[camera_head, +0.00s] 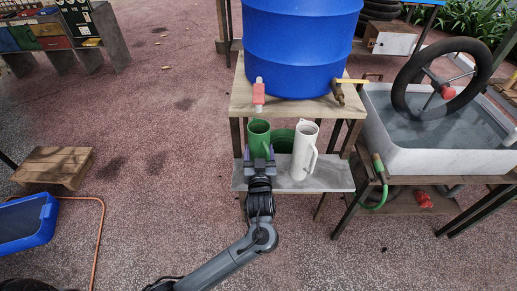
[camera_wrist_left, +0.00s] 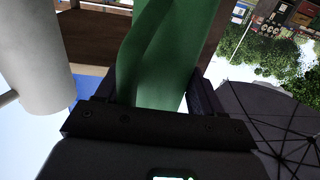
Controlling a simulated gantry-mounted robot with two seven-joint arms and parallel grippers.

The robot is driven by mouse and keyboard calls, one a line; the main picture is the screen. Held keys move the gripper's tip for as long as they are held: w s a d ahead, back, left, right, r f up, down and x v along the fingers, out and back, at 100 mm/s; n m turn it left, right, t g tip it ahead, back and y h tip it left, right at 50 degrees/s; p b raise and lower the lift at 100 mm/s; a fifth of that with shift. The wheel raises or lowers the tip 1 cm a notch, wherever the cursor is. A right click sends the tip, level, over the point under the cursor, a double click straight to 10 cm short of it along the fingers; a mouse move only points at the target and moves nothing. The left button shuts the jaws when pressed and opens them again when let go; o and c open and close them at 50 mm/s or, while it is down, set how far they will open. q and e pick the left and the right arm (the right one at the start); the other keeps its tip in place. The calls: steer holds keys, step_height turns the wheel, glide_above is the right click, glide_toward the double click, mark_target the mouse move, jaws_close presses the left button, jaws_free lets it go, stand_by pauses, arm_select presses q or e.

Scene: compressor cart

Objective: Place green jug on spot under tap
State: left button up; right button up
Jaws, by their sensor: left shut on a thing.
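The green jug (camera_head: 259,134) is upright at the left part of the grey lower shelf (camera_head: 335,176). My left gripper (camera_head: 260,162) comes from the front and is shut on it; in the left wrist view the green jug (camera_wrist_left: 170,55) fills the space between the two dark fingers. I cannot tell whether its base touches the shelf. A red tap (camera_head: 258,94) sticks out from the blue barrel above the jug. A second tap (camera_head: 338,93) with a yellow handle is at the barrel's right. No marked spot is distinct. My right gripper is not in view.
A white jug (camera_head: 303,152) stands just right of the green one, its handle toward the right. A green round container (camera_head: 284,140) is behind them. The wooden upper board (camera_head: 240,100) carries the blue barrel (camera_head: 300,45).

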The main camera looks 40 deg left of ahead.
arm_select(q)
steer(key=shift+w+a, duration=0.35)
steer(key=shift+w, duration=0.15)
steer(key=w+a+b, duration=0.1)
steer(key=w+a+f+b, duration=0.1)
steer(key=shift+w+f+b, duration=0.15)
steer(key=shift+f+b, duration=0.15)
steer(key=shift+b, duration=0.1)
steer(key=o, duration=0.6)
steer(key=shift+w+a+f, duration=0.1)
steer(key=o, duration=0.5)
steer(key=shift+c, duration=0.2)
